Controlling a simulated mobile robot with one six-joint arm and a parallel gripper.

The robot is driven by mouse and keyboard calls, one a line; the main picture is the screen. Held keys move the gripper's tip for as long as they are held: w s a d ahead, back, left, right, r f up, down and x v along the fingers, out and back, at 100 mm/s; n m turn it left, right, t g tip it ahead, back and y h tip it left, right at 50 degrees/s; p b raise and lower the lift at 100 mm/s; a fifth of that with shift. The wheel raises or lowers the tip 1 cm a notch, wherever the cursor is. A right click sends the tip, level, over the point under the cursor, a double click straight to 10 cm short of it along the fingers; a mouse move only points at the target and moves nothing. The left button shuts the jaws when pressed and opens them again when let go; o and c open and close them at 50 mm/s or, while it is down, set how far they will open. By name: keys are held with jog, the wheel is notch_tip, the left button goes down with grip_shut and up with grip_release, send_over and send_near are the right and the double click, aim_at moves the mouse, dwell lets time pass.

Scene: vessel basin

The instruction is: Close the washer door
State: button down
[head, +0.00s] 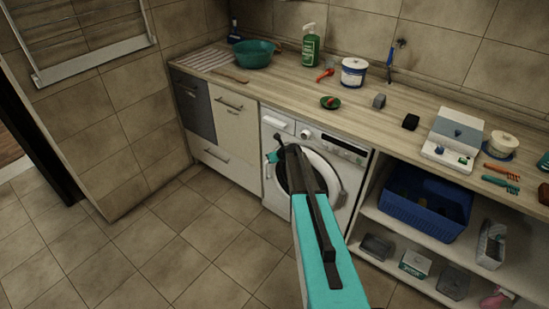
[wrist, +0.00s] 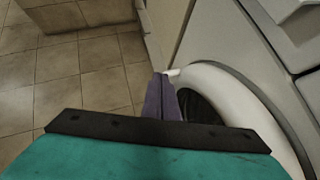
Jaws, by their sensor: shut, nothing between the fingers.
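The white washer (head: 297,129) stands under the wooden counter. Its round door (head: 335,168) has a white rim and dark glass; my arm hides much of it in the head view. I cannot tell how far the door stands from the washer front. In the wrist view the white rim (wrist: 235,88) curves on the right around a dark area. My gripper (wrist: 160,78) shows there as purple fingers, shut and empty, close beside the left end of the rim. Whether they touch it is unclear. The head view shows only a teal bit near the gripper, left of my arm.
Drawers and a cabinet (head: 236,127) stand left of the washer. Open shelves on the right hold a blue basket (head: 421,205) and several small containers. The counter (head: 290,88) carries a green bowl (head: 253,53), a spray bottle (head: 311,46) and other items. The tiled floor (head: 180,235) in front is clear.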

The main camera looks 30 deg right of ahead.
jog(key=s+a+r+b, duration=0.1)
jog(key=s+a+r, duration=0.1)
jog(key=a+r, duration=0.2)
jog(key=shift+a+r+b, duration=0.3)
jog(key=shift+a+r, duration=0.05)
jog(key=shift+r, duration=0.05)
jog(key=shift+s, duration=0.1)
dwell(0.5)
